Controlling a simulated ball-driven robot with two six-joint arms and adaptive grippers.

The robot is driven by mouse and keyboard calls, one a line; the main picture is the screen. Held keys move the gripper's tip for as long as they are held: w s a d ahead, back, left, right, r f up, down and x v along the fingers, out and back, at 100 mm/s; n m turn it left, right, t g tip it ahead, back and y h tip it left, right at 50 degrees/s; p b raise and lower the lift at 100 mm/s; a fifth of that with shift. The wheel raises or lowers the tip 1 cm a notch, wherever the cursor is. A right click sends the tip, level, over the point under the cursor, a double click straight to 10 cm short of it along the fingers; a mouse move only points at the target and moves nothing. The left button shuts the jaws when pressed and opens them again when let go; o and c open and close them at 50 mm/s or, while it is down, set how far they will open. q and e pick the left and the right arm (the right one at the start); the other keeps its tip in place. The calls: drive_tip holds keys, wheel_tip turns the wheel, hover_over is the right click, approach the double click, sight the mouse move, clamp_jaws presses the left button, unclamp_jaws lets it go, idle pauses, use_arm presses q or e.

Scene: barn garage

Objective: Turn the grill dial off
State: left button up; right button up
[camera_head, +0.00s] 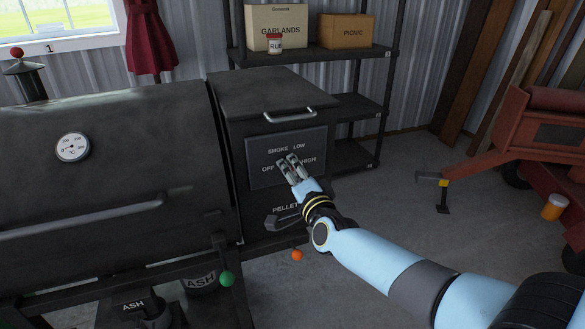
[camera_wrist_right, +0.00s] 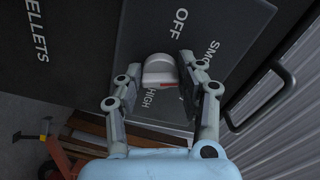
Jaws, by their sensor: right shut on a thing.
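The grill's control panel (camera_head: 262,172) is a dark plate on the pellet box, lettered SMOKE, LOW, OFF and HIGH. My right gripper (camera_head: 291,161) reaches it from the lower right and covers the dial in the head view. In the right wrist view, the pale rounded dial (camera_wrist_right: 159,69) sits between the fingers of my right gripper (camera_wrist_right: 161,84), which is shut on it. A small red mark shows on the dial's lower right side, on the side away from OFF. HIGH is just below the dial; LOW is hidden there. My left gripper is not in view.
The black grill (camera_head: 110,160) with its long handle fills the left. A lid handle (camera_head: 290,115) juts out above the panel, and a dark handle (camera_head: 285,219) below it. A shelf rack (camera_head: 350,105) stands behind.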

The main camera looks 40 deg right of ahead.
drive_tip(key=shift+s+d+f+n+p, duration=0.15)
drive_tip(key=shift+n+p, duration=0.9)
drive_tip(key=shift+n, duration=2.4)
drive_tip(key=shift+w+a+f+n+p, duration=0.1)
drive_tip(key=shift+n+p, duration=0.9)
drive_tip(key=shift+n, duration=2.45)
drive_tip(key=shift+s+d, duration=0.1)
drive_tip(key=o, duration=1.1)
drive_tip(key=v, duration=1.2)
